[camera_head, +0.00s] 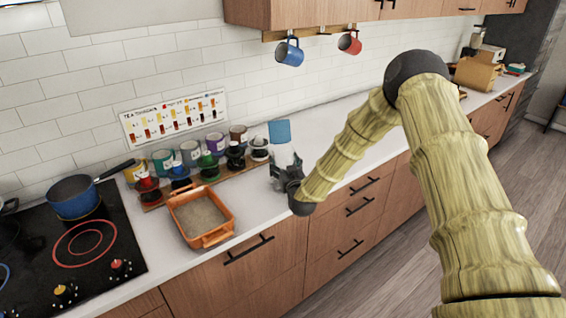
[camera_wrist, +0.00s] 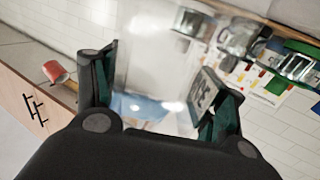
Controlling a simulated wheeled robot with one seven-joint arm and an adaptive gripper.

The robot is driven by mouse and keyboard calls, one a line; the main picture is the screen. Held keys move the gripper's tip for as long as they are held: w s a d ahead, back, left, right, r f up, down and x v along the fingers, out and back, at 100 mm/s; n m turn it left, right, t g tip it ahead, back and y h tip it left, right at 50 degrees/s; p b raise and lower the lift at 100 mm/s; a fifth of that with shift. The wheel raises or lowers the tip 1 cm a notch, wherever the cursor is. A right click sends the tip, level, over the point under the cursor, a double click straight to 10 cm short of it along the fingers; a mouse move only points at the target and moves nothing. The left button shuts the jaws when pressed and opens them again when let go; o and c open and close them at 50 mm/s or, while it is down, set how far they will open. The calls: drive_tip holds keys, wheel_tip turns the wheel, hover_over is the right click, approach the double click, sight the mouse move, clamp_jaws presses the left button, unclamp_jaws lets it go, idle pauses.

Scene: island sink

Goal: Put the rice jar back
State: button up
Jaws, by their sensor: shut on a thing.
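The rice jar (camera_head: 283,155) is a clear jar with a blue lid (camera_head: 280,131), roughly upright at the right end of the row of canisters. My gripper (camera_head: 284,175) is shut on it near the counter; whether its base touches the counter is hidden. In the wrist view, the clear jar (camera_wrist: 150,65) stands between the two fingers (camera_wrist: 160,105), with its blue end near the palm. A dark label with pale letters (camera_wrist: 204,94) shows by the right finger. The jar's contents are hard to make out.
Several lidded canisters (camera_head: 208,168) stand on a wooden board against the wall, left of the jar. An orange dish (camera_head: 217,238) of pale grain sits in front. A blue pot (camera_head: 76,200) is on the stove. Mugs (camera_head: 289,53) hang above.

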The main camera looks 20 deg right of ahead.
drive_tip(key=shift+f, duration=0.15)
drive_tip(key=shift+f, duration=0.15)
drive_tip(key=o, duration=1.5)
drive_tip(key=s+b, duration=0.1)
drive_tip(key=s, duration=0.2)
drive_tip(key=s+b, duration=0.1)
drive_tip(key=s, duration=0.3)
drive_tip(key=s+b, duration=0.1)
drive_tip(key=s, duration=0.3)
drive_tip(key=shift+a+b, duration=0.3)
drive_tip(key=shift+b, duration=0.05)
drive_tip(key=shift+s, duration=0.55)
